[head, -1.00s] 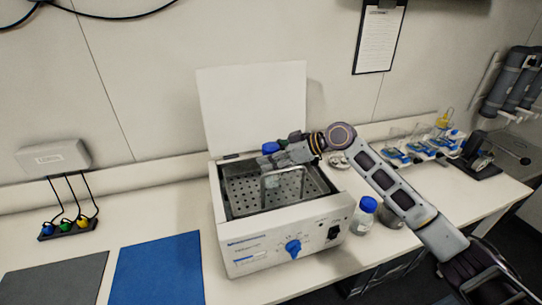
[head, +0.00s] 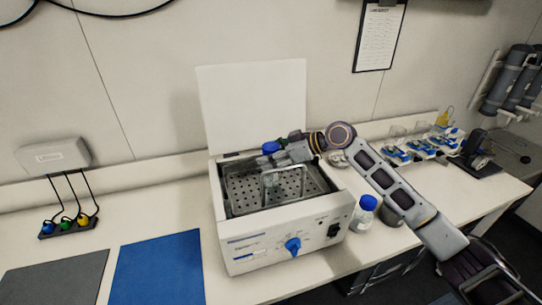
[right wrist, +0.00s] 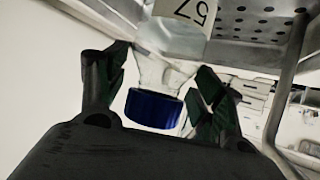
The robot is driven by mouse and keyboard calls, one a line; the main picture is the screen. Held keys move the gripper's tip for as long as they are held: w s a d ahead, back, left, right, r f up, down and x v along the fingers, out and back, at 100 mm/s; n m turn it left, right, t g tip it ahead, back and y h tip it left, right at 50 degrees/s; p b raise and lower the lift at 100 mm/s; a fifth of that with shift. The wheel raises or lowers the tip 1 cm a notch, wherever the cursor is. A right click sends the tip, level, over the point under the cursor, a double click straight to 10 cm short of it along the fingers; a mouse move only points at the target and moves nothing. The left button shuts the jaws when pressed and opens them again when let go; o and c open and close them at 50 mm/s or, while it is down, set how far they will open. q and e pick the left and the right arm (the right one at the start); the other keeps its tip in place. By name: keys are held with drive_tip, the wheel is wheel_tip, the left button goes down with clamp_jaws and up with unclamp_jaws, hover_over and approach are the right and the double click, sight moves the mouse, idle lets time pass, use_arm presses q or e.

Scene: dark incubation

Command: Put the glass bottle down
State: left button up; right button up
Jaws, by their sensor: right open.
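The glass bottle is clear with a blue cap (head: 271,147) and stands in the back part of the open water bath (head: 228,205). In the right wrist view the bottle (right wrist: 165,62) shows its blue cap and a pale label with a number, with perforated metal beyond it. My right gripper (head: 266,161) reaches in over the bath from the right. Its fingers (right wrist: 165,85) are open on either side of the bottle's neck, with a gap visible. In the head view the gripper covers most of the bottle's body. My left gripper is not in view.
Another blue-capped bottle (head: 363,214) stands on the bench right of the bath, close under my right arm. A blue mat (head: 158,268) and a grey mat (head: 55,280) lie on the left. The bath's raised white lid (head: 252,105) stands behind it.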

drive_tip(key=shift+r, duration=0.15)
drive_tip(key=b+v, duration=0.1)
drive_tip(key=v, duration=0.6)
drive_tip(key=shift+d+b, duration=0.25)
drive_tip(key=shift+b, duration=0.1)
